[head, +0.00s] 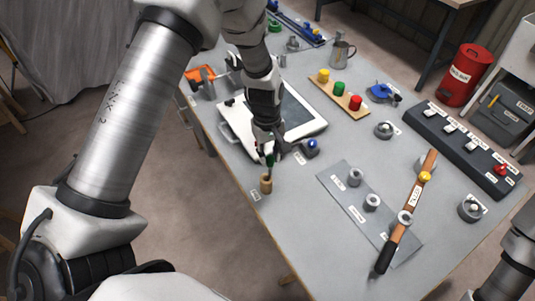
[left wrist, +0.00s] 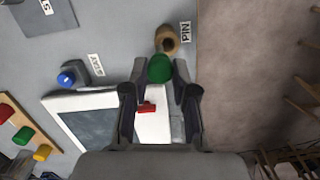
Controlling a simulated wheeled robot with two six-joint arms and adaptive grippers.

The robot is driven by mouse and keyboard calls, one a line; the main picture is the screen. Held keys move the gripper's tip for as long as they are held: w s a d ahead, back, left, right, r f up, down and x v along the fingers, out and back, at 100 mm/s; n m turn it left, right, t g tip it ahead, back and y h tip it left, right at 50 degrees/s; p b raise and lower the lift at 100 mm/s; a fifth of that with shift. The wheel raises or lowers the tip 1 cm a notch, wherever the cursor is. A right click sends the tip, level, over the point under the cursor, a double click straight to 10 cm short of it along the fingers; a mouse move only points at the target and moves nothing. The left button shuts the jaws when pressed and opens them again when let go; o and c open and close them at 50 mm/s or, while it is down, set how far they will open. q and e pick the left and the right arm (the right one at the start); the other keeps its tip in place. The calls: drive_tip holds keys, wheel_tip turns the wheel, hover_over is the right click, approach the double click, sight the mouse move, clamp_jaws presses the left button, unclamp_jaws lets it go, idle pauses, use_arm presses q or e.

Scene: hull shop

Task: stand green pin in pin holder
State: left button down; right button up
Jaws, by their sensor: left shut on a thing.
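The green pin (head: 270,159) is between the fingertips of my left gripper (head: 271,152), which is shut on it. In the left wrist view the rounded green end of the pin (left wrist: 160,68) shows between the fingers (left wrist: 160,88). The pin holder (head: 266,183), a small tan cylinder with an opening in its top, stands near the table's left edge. It also shows just beyond the pin in the left wrist view (left wrist: 167,40), beside a "PIN" label. The pin appears above the holder, near its opening; whether they touch is unclear. My right gripper is out of view.
A white-framed dark panel (head: 297,112) lies behind the holder, with a blue-topped item (head: 312,147) near its corner. A grey mat (head: 345,205) with metal rings and a wooden-handled tool (head: 412,212) lie to the right. Bare tabletop lies in front of the holder.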

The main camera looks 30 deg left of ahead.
use_arm(q)
drive_tip(key=shift+s+a, duration=0.25)
drive_tip(key=shift+w+d, duration=0.2)
drive_tip(key=shift+s+a+f, duration=0.15)
drive_tip(key=shift+s+a, duration=0.25)
drive_tip(key=shift+s, duration=0.05)
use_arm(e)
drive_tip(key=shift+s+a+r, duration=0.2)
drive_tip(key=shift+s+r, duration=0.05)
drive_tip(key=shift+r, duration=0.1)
use_arm(q)
drive_tip(key=shift+f, duration=0.1)
drive_tip(key=shift+f, duration=0.4)
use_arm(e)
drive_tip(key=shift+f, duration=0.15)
use_arm(q)
drive_tip(key=shift+f+b, duration=1.25)
drive_tip(key=shift+f, duration=1.3)
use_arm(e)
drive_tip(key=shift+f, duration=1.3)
use_arm(q)
drive_tip(key=c, duration=0.8)
unclamp_jaws()
